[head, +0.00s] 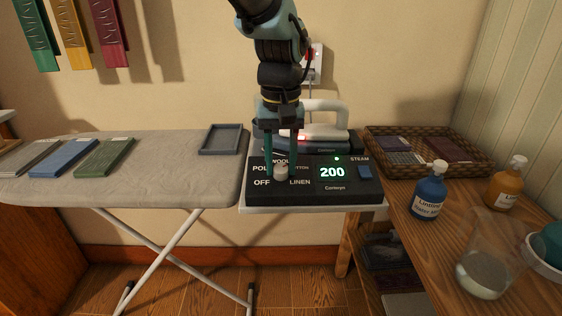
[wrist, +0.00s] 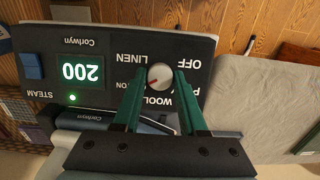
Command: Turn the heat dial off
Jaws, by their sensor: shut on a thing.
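The heat dial (head: 281,173) is a small pale round knob on the black control panel (head: 352,190) of the steam iron station. Labels OFF, POLY, WOOL, COTTON and LINEN ring it, partly hidden by my fingers. In the wrist view, upside down, the dial (wrist: 160,76) has a red mark pointing down-left, towards the partly hidden COTTON label. The green display (head: 332,172) reads 200. My gripper (head: 281,169) points down from above, its two green fingers shut on the dial from either side.
A white-handled iron (head: 322,116) sits right behind the panel, with a lit red light. The ironing board (head: 110,180) lies left, holding folded cloths and a grey tray (head: 221,139). On the right, a wooden table holds a wicker basket (head: 455,174), bottles and a glass beaker (head: 482,275).

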